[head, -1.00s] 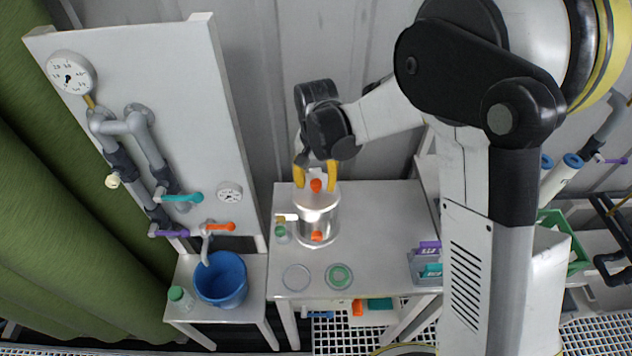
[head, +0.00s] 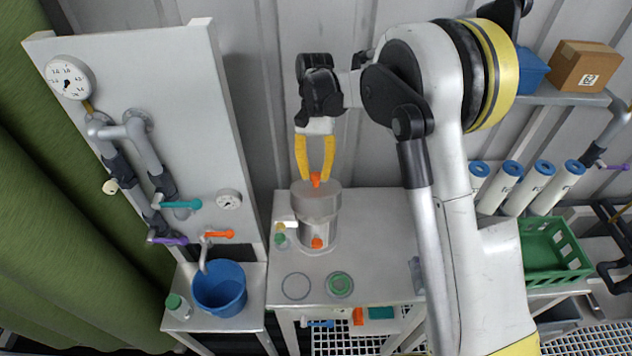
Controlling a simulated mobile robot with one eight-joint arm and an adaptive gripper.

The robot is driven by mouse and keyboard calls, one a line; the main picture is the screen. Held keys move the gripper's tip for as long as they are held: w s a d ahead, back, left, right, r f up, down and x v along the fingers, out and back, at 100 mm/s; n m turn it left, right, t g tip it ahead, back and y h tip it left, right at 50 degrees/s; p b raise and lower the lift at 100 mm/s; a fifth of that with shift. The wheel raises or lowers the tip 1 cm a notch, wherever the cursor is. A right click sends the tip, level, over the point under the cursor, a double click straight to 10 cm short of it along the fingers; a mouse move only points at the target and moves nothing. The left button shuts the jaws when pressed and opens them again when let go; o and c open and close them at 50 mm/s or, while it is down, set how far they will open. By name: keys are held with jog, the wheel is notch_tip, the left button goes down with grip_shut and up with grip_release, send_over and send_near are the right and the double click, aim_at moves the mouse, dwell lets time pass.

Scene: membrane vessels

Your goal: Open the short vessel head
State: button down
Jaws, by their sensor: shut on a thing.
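The short metal vessel (head: 317,228) stands at the back left of the white table, with an orange fitting (head: 317,243) low on its front. Its silvery head (head: 318,204) has an orange knob (head: 316,179) on top. My gripper (head: 316,178) points down from above, and its yellow fingertips are closed on this knob. The head looks wider than the body below it and seems raised from it, overhanging to the right. I cannot see into the vessel.
A clear ring (head: 296,286) and a green-rimmed ring (head: 340,284) lie on the table (head: 380,225) in front of the vessel. A small green-capped bottle (head: 281,241) stands close to its left. A pipe panel (head: 150,80) and blue bucket (head: 219,288) are left.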

jog(key=c, duration=1.1)
grip_release()
jog(key=shift+c, duration=0.2)
jog(key=v, duration=1.2)
